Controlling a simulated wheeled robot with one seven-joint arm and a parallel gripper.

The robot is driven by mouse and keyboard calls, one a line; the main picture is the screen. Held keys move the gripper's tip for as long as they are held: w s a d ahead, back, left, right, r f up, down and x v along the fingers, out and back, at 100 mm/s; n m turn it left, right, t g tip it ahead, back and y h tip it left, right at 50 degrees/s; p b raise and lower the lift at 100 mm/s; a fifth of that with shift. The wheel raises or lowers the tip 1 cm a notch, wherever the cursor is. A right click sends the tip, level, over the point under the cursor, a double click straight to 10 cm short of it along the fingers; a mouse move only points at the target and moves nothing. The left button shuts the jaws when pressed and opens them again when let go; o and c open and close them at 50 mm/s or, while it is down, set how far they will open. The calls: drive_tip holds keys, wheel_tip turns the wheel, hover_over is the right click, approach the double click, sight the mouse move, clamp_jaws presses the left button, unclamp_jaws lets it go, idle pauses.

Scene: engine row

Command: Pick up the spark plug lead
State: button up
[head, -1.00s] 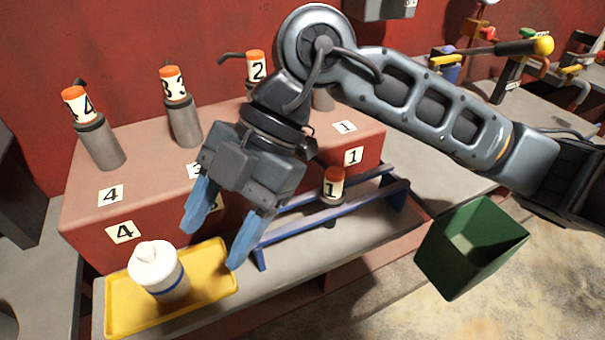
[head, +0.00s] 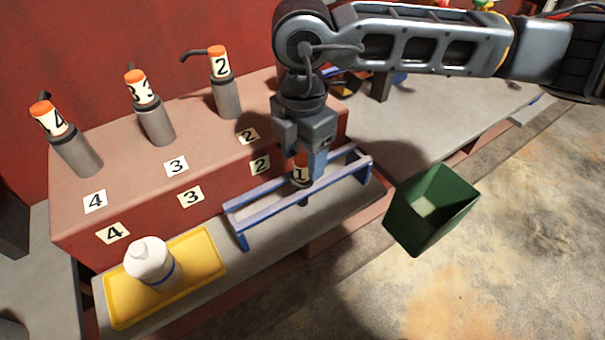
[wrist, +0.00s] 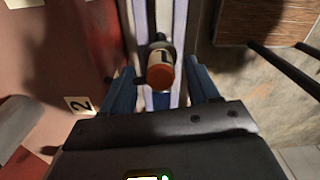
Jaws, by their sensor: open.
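The spark plug lead (head: 300,172), with an orange top and a white band marked 1, hangs upright in the blue rack (head: 240,221). It also shows in the wrist view (wrist: 160,70), seen from above between the two rails. My gripper (head: 308,172) is at the lead, pointing down, with its blue fingers open. In the wrist view the fingers (wrist: 163,92) stand on either side of the lead with gaps visible, so they are not closed on it. The far finger is partly hidden in the head view.
More leads marked 2 (head: 222,85), 3 (head: 150,110) and 4 (head: 68,142) stand on the red block (head: 215,150). A yellow tray (head: 205,262) holds a white bottle (head: 150,262). A green bin (head: 408,220) is right of the rack.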

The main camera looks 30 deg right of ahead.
sight(299, 179)
drive_tip(key=shift+f, duration=1.25)
drive_tip(key=shift+c, duration=0.3)
clamp_jaws()
